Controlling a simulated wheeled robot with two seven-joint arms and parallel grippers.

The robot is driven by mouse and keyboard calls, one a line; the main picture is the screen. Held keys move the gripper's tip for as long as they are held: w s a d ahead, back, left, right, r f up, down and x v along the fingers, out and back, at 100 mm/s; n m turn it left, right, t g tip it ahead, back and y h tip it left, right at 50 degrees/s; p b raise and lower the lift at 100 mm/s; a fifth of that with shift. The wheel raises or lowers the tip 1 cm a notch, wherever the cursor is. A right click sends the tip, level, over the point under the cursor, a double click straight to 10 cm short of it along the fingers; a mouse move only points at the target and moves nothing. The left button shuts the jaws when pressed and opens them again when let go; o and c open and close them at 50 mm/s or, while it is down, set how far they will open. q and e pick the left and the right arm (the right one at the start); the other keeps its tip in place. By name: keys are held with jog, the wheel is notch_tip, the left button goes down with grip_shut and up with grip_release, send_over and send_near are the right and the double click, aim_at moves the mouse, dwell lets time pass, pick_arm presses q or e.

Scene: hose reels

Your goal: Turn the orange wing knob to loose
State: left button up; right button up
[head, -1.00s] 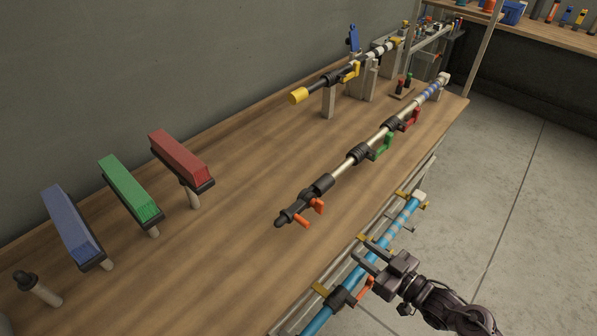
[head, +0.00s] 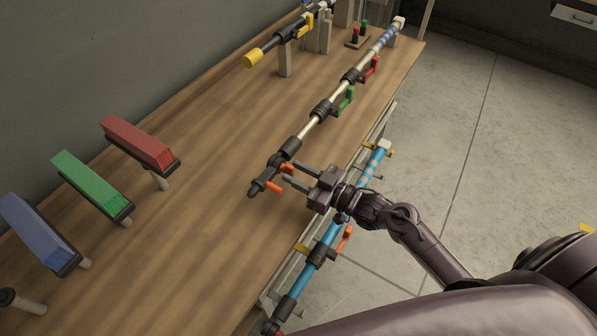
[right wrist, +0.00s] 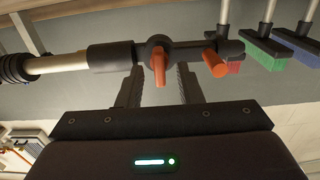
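The orange wing knob (head: 288,168) sits on a black hub near the lower end of the pole (head: 313,124) on the workbench. In the right wrist view the knob (right wrist: 159,66) hangs from its round hub, its wing pointing down toward my gripper. My right gripper (head: 289,174) is open, with one finger to each side of the knob; the fingers (right wrist: 159,84) show a gap to it on both sides. A second orange lever (right wrist: 214,63) stands just right of the right finger, toward the pole's tip. My left gripper is not in view.
Green (head: 346,99) and red (head: 371,68) levers sit further up the pole. A blue pole (head: 320,252) with an orange lever hangs along the bench's front side below my gripper. Blue, green and red brushes (head: 138,143) stand at left. The workbench (head: 190,235) between is bare.

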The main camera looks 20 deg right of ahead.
grip_shut()
